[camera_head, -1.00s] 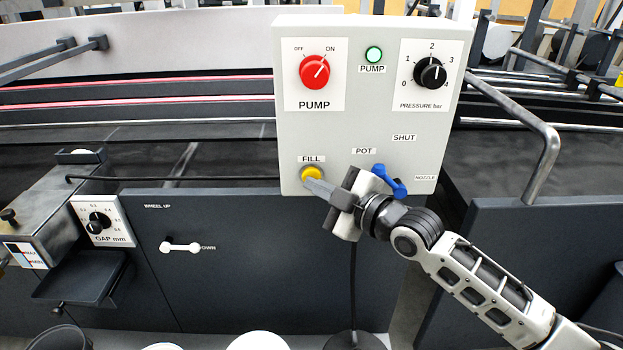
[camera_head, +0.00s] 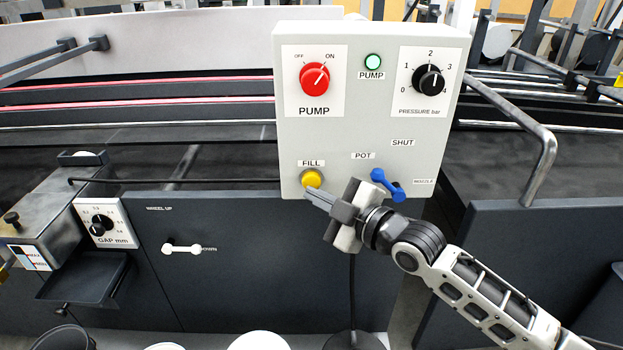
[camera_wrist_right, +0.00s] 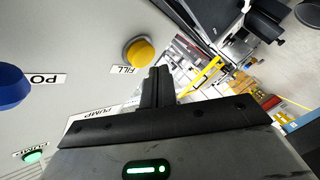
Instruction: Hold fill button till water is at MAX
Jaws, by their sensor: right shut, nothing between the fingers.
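The yellow FILL button (camera_head: 312,179) sits at the lower left of the light grey control panel (camera_head: 350,130). It also shows in the right wrist view (camera_wrist_right: 138,53). My right gripper (camera_head: 308,193) is shut and empty, its fingertips just below the button in the head view. In the wrist view, the shut fingertips (camera_wrist_right: 158,70) lie beside the button and look slightly apart from it. A small plate with MAX and MIN marks (camera_head: 29,257) is at the far left; the water level cannot be read clearly. My left gripper is not in view.
The panel carries a red PUMP knob (camera_head: 314,78), a lit green PUMP lamp (camera_head: 373,62), a black PRESSURE knob (camera_head: 428,79) and a blue lever (camera_head: 386,184) close to my right gripper. A GAP knob (camera_head: 102,223) is at left. Dark machine covers lie below.

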